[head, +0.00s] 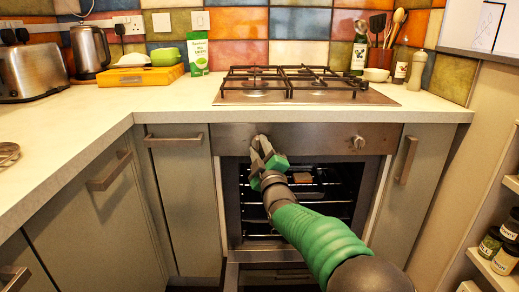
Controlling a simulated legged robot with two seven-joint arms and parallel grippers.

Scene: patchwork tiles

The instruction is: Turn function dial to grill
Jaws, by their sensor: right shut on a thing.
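The oven's control panel (312,138) is a steel strip under the worktop. A round silver dial (358,142) shows uncovered on its right part. My right gripper (261,143) is at the left part of the panel, shut on a dial there. Its fingers and green body hide most of that dial, so its pointer and markings cannot be read. My right arm reaches up from the lower right, in front of the oven cavity. My left gripper is not in view.
The oven cavity (330,205) shows wire racks behind my arm. A gas hob (300,84) sits above the panel. Cupboards with bar handles (174,140) flank the oven. A toaster (32,70) and kettle stand at left; shelves with jars (505,258) are at right.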

